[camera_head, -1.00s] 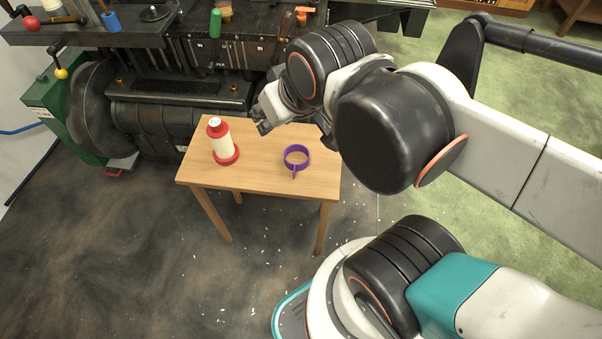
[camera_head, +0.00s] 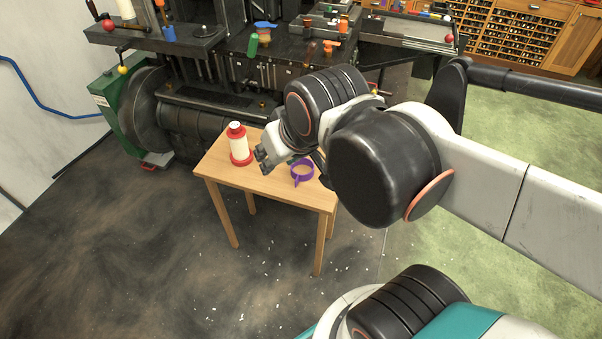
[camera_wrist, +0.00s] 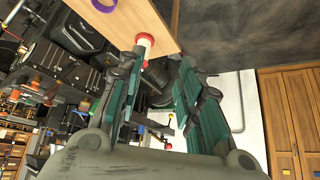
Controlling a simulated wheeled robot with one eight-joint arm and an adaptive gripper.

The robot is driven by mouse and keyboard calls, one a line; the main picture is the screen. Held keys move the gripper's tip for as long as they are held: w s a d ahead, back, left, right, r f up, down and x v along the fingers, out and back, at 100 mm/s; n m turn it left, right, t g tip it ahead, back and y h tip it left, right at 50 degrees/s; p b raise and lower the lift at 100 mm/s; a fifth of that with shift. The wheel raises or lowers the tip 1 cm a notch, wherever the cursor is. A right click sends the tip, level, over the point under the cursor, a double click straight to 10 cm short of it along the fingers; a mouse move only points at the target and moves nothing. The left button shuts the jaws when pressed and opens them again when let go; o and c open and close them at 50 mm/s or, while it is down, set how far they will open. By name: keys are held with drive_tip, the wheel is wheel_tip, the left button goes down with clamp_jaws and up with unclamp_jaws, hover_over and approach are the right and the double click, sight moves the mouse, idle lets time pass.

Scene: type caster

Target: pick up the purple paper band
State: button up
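The purple paper band (camera_head: 302,172) is a ring with a tail, on the right half of the small wooden table (camera_head: 230,173). In the wrist view the band (camera_wrist: 104,4) shows partly at the top edge, cut off. My gripper (camera_head: 262,160) is above the table, between the band and a red-and-white bottle-like item (camera_head: 238,144). In the wrist view my gripper (camera_wrist: 155,98) has its two green-padded fingers spread apart, with nothing between them. It does not touch the band.
The red-and-white item stands upright on the table's left half and shows in the wrist view (camera_wrist: 145,40). A black machine (camera_head: 190,110) stands behind the table. Open floor (camera_head: 150,250) lies in front and left.

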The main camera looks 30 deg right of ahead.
drive_tip(key=m+g, duration=0.7)
drive_tip(key=m, duration=0.3)
hover_over(296, 180)
drive_tip(key=w, duration=0.1)
wheel_tip(296, 180, down, 33)
drive_tip(key=shift+r, duration=0.1)
drive_tip(key=shift+s+d+f+b, duration=0.1)
drive_tip(key=shift+s+f+b, duration=0.1)
drive_tip(key=shift+f+b, duration=0.9)
drive_tip(key=shift+s+f+b, duration=0.15)
drive_tip(key=shift+f+b, duration=0.2)
drive_tip(key=shift+f, duration=1.3)
drive_tip(key=shift+r, duration=0.1)
clamp_jaws()
